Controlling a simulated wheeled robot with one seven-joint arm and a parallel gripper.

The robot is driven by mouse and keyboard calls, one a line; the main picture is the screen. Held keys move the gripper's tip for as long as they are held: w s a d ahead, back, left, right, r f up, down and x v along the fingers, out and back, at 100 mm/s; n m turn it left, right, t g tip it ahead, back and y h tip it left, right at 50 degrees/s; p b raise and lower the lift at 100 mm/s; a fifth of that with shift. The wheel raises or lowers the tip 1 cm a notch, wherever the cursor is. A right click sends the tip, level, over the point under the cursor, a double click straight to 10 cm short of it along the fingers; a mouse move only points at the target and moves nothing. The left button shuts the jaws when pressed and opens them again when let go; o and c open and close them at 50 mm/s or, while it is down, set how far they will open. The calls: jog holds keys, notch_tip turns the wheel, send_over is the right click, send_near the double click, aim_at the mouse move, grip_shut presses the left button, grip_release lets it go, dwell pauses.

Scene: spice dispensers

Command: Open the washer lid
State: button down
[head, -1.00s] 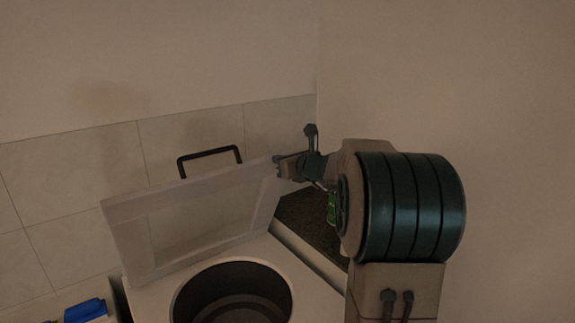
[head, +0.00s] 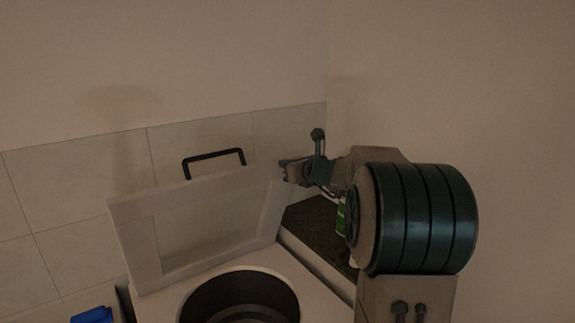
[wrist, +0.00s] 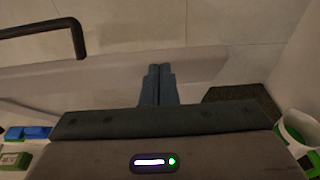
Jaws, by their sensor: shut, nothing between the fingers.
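The washer lid (head: 190,226) is a pale framed panel standing raised and tilted back toward the tiled wall. Its dark handle (head: 214,158) is at the top edge and also shows at the upper left of the wrist view (wrist: 40,30). The washer (head: 325,296) has its round drum opening (head: 240,300) uncovered in front of the lid. My gripper (head: 284,170) is at the lid's upper right corner, to the right of the handle. In the wrist view its fingers (wrist: 160,68) are together and empty, over the lid's edge. I cannot tell whether they touch the lid.
A dark counter surface (head: 312,222) lies right of the washer, with a green and white container (head: 341,218) on it, partly behind my arm. A blue object (head: 92,315) is at the lower left. The tiled wall stands close behind the lid.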

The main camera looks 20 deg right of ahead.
jog(key=r+b+v, duration=0.1)
jog(key=b+v, duration=0.2)
jog(key=v, duration=0.9)
jog(key=s+a+f+n+g+y, duration=0.1)
jog(key=s+a+f+n+g, duration=0.35)
jog(key=a+n, duration=0.3)
jog(key=s+a+f+n+g+y, duration=0.1)
jog(key=s+a+f+n+g, duration=0.2)
jog(key=s+a+f+n, duration=0.5)
jog(key=s+a+f+n+g+h, duration=0.2)
jog(key=s+f+n+g+h, duration=0.2)
jog(key=s+f+n, duration=0.5)
jog(key=s+n+h, duration=0.1)
jog(key=s+n, duration=0.4)
jog(key=n, duration=0.4)
jog(key=shift+s+h, duration=0.4)
